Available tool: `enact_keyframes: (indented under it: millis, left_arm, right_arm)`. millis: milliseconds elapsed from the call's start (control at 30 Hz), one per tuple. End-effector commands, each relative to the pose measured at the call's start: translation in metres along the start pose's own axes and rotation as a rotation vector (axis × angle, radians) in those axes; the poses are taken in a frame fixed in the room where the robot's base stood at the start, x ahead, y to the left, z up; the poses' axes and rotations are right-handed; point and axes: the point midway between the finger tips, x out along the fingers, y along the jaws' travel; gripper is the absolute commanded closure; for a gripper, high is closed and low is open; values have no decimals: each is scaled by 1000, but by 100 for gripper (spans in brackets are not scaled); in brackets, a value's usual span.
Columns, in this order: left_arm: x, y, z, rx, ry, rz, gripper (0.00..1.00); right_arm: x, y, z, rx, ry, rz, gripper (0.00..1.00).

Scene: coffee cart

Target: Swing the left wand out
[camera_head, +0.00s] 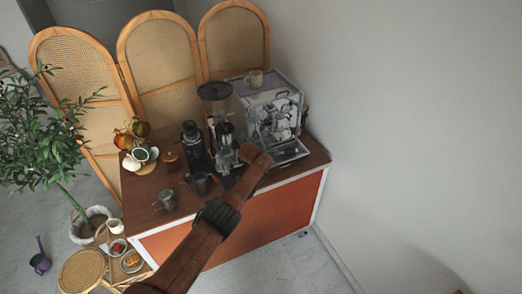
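The silver espresso machine (277,115) stands at the right end of the cart top. My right gripper is not in view.
The wooden cart top (177,208) also holds a grinder (221,115), a second dark grinder (194,147), metal jugs (166,198) and cups (141,153). A cup (255,78) stands on the machine. A wicker screen (160,60) is behind; a plant (50,140) is left. Floor at right is clear.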

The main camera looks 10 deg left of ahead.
Motion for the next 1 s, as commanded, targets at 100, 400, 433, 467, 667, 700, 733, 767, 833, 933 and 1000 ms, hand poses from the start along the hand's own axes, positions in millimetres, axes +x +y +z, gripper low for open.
enact_keyframes:
  millis: [100, 400, 433, 467, 667, 700, 733, 767, 833, 933, 1000]
  left_arm:
    - [0, 0, 0, 0, 1, 0, 72]
    - [-8, -4, -4, 3, 7, -6, 72]
    - [-10, -3, -5, 3, 8, -6, 72]
    - [-12, -4, -4, 3, 7, -7, 72]
    - [-28, 0, -1, -1, 1, -3, 72]
    - [-32, 2, 0, -2, -2, 0, 72]
    - [-35, 0, 1, 0, -2, -2, 72]
    - [-38, 0, 0, 0, -2, -1, 72]
    - [-46, 0, 1, 0, -2, -1, 72]
    - [-58, 0, 1, 0, -2, -1, 72]
    - [-67, 0, 1, 0, -2, -1, 72]
  right_arm:
    - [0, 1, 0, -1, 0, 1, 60]
    - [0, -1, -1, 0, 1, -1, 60]
    - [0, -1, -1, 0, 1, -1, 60]
    - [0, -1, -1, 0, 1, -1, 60]
    - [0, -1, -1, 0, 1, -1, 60]
    - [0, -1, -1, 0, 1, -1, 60]
    - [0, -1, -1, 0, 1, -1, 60]
    - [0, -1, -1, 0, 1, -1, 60]
    - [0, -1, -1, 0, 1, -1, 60]
    - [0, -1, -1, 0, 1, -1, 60]
    - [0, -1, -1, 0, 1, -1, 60]
